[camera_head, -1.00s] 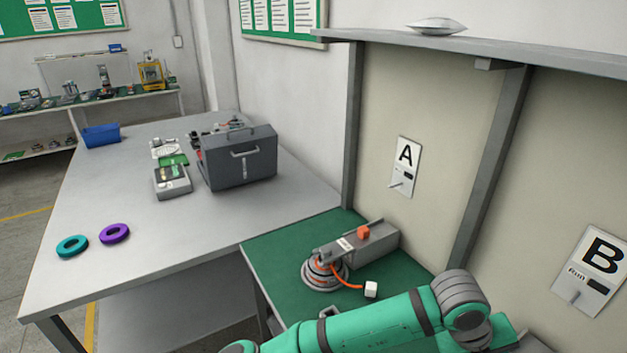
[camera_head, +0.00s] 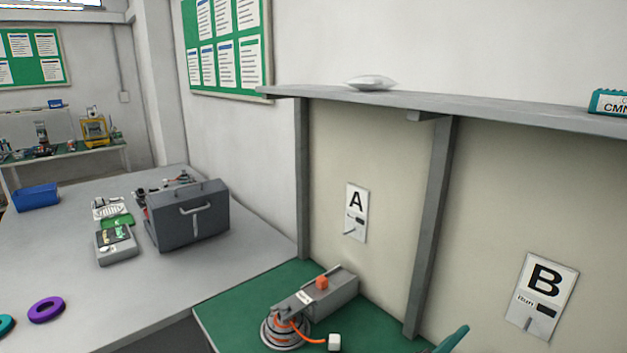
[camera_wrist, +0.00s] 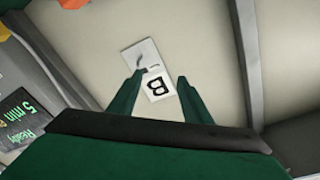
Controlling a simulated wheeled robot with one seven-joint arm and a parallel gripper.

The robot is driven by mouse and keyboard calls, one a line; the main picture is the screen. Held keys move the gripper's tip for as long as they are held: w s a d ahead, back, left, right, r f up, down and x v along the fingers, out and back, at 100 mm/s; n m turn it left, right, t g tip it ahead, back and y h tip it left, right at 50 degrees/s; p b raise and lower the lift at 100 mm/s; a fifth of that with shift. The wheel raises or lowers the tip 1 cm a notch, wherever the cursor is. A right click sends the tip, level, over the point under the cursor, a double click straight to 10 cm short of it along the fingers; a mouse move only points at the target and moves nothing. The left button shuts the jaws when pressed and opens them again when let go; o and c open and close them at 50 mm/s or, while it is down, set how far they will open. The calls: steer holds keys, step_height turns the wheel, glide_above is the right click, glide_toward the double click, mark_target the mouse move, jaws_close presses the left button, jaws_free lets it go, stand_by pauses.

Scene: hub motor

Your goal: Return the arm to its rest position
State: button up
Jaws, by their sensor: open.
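In the wrist view, my gripper (camera_wrist: 158,92) is open, with two green fingers spread apart and nothing between them. The hub motor sits on the green-topped bench (camera_head: 225,305) in front of the grey fixture with an orange block. An orange cable runs from it to a white connector (camera_head: 334,341).
Panel A (camera_head: 356,212) and panel B (camera_head: 540,297) are on the wall under a shelf (camera_head: 450,103). A grey toolbox (camera_head: 187,217) and purple ring (camera_head: 47,309) sit on the left table. A display reading "Ready 5 min" (camera_wrist: 18,118) is close at left in the wrist view.

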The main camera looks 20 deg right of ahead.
steer(key=s+a+f+n+t+y, duration=0.1)
steer(key=a+f+n+t+y, duration=0.4)
steer(key=a+f+n, duration=0.5)
steer(key=a+f+n+t+y, duration=0.55)
steer(key=a+n, duration=0.25)
steer(key=a, duration=0.5)
steer(key=s+a+f+n+y, duration=0.1)
steer(key=s+a+f+y, duration=0.2)
steer(key=s+a, duration=0.7)
steer(key=s+a+f+n+g+y, duration=0.1)
steer(key=s+a+f+n+y, duration=0.1)
steer(key=s+a, duration=0.9)
steer(key=shift+s+a+f+y, duration=0.15)
steer(key=shift+s+f+y, duration=0.3)
steer(key=shift+y, duration=0.5)
